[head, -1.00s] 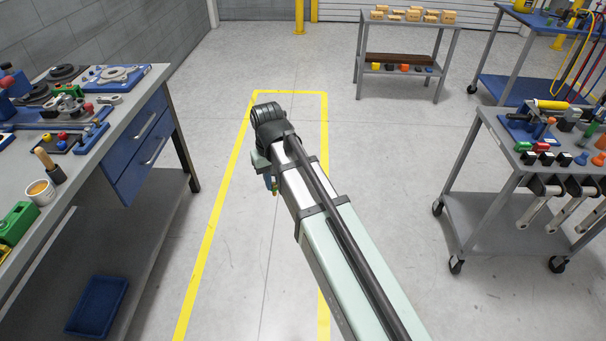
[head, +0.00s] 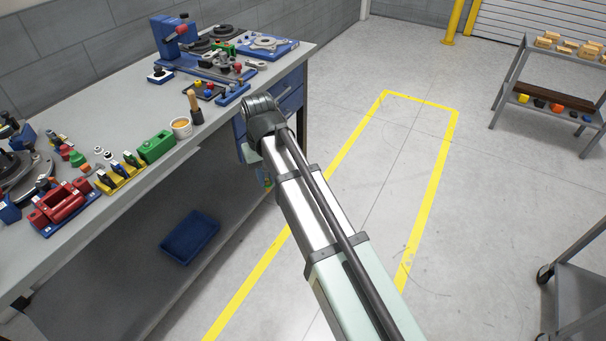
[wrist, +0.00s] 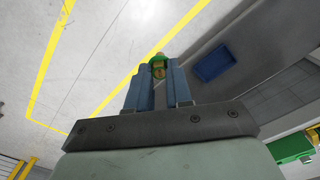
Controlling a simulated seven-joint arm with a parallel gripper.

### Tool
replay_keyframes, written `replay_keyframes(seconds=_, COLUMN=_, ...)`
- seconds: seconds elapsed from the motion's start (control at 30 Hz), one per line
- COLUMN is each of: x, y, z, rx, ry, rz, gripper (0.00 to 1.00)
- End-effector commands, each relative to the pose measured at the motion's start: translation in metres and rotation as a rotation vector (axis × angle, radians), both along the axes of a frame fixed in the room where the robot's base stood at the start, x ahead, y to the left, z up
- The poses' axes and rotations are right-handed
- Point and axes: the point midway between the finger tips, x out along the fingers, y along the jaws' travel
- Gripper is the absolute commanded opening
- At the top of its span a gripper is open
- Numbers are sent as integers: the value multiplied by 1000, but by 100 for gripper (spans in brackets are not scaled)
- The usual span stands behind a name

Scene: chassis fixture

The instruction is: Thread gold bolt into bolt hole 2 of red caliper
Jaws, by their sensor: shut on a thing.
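My gripper (wrist: 158,80) has its blue fingers shut on a small gold bolt (wrist: 158,71), with a green part around it at the fingertips. In the head view my gripper (head: 266,178) is mostly hidden behind my arm, over the floor just off the workbench's front edge. The red caliper (head: 62,205) sits on a blue base at the near left of the workbench, well to the left of my gripper. Its separate bolt holes are too small to tell apart.
The workbench (head: 130,205) also holds a green block (head: 157,147), a yellow rack (head: 120,178), a white cup (head: 181,127) and a wooden-handled tool (head: 194,107). A blue bin (head: 190,237) lies on its lower shelf.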

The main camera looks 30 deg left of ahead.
Motion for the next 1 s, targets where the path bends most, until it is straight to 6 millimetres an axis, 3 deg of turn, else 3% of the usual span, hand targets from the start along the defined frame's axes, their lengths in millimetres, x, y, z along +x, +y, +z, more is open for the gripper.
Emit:
replay_keyframes(seconds=0.1, x=-27, y=36, z=6, rx=0, ry=0, rz=61, gripper=0)
replay_keyframes(seconds=0.57, x=-148, y=154, z=27, rx=0, ry=0, rz=280, gripper=0)
replay_keyframes(seconds=1.0, x=-288, y=256, z=54, rx=0, ry=0, rz=483, gripper=0)
